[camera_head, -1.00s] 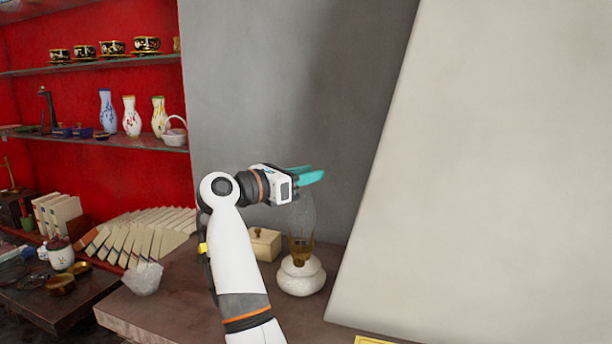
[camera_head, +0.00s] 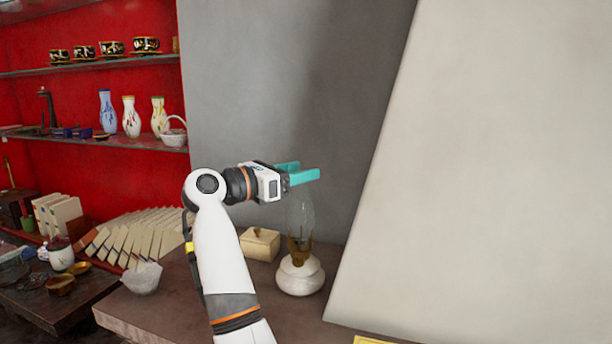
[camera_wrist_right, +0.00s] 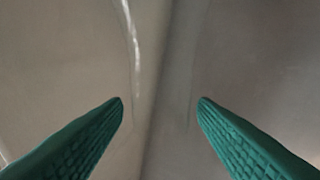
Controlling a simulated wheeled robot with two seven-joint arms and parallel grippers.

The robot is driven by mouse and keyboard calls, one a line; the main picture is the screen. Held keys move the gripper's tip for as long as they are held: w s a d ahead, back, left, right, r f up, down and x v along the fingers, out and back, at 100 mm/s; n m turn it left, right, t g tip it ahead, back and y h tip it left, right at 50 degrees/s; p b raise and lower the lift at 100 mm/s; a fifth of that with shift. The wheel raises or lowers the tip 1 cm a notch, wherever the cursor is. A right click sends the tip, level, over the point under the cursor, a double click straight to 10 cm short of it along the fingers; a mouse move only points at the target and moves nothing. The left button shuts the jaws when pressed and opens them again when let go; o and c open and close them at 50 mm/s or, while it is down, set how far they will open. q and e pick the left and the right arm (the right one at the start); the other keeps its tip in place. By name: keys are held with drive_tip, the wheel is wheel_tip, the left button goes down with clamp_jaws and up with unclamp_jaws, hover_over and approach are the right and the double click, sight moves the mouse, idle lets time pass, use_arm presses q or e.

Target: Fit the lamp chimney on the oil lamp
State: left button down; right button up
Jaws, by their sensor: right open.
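The oil lamp (camera_head: 300,276) stands upright on the table, with a round white base and a brass burner. The clear glass chimney (camera_head: 300,212) is upright above the burner, and its lower end meets the brass; I cannot tell how exactly it sits. My right gripper (camera_head: 308,171) is open at the height of the chimney's top, with its teal fingers pointing right. In the right wrist view the faint glass edge of the chimney (camera_wrist_right: 133,45) shows beyond the spread, empty fingers (camera_wrist_right: 161,103). The left gripper is not in view.
A cream lidded box (camera_head: 260,246) stands left of the lamp, behind my right arm. A large pale slanted panel (camera_head: 480,170) is close on the right, and a grey wall is behind.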

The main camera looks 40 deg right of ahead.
drive_tip(key=w+a+b, duration=0.1)
drive_tip(key=a+b, duration=0.2)
drive_tip(key=a, duration=0.7)
drive_tip(key=shift+b, duration=0.4)
drive_tip(key=shift+f, duration=0.1)
drive_tip(key=shift+w, duration=0.1)
